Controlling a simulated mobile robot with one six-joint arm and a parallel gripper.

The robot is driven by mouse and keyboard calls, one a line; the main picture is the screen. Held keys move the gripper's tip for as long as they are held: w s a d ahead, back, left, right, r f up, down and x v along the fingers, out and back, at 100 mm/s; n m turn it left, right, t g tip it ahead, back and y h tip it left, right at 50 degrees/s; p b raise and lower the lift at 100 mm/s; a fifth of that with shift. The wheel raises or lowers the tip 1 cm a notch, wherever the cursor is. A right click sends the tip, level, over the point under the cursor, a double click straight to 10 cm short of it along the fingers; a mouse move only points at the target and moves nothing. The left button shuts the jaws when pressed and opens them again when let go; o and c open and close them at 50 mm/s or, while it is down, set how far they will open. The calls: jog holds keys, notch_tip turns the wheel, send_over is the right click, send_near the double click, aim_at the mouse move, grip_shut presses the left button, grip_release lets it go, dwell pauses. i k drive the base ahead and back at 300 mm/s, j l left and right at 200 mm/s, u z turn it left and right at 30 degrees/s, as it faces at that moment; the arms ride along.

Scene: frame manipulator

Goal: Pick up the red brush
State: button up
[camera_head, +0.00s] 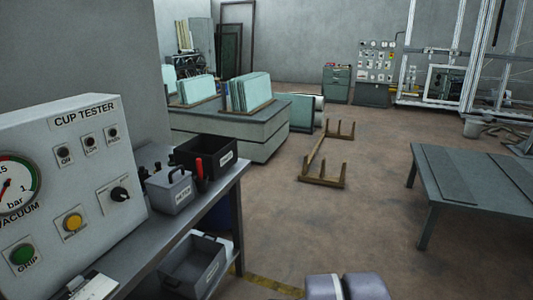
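A small, narrow red thing (199,168) stands upright on the metal bench (229,186), in the middle left of the view. It is between a small grey labelled box (170,193) and a black bin (222,167). Its lower part is dark. It may be the red brush, but it is too small to tell its bristles or exact shape. My gripper is not in view. Only a rounded purple-grey part at the bottom edge shows, which looks like a piece of my arm, well apart from the bench.
A large cup tester panel (90,190) fills the left and stands on the bench. A grey bin (193,266) is below the bench. A low metal table (480,185) is at right, and a wooden frame (322,165) lies on the floor.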

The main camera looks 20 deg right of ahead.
aim_at(198, 161)
jog(key=u, duration=2.2)
jog(key=l+z, duration=0.1)
jog(key=z, duration=2.15)
jog(key=i+l, duration=0.1)
jog(key=i, duration=0.35)
jog(key=i+l+u, duration=0.15)
jog(key=i, duration=0.35)
jog(key=i+l, duration=0.15)
jog(key=i, duration=0.3)
jog(key=i+l+u, duration=0.15)
jog(key=i, duration=0.3)
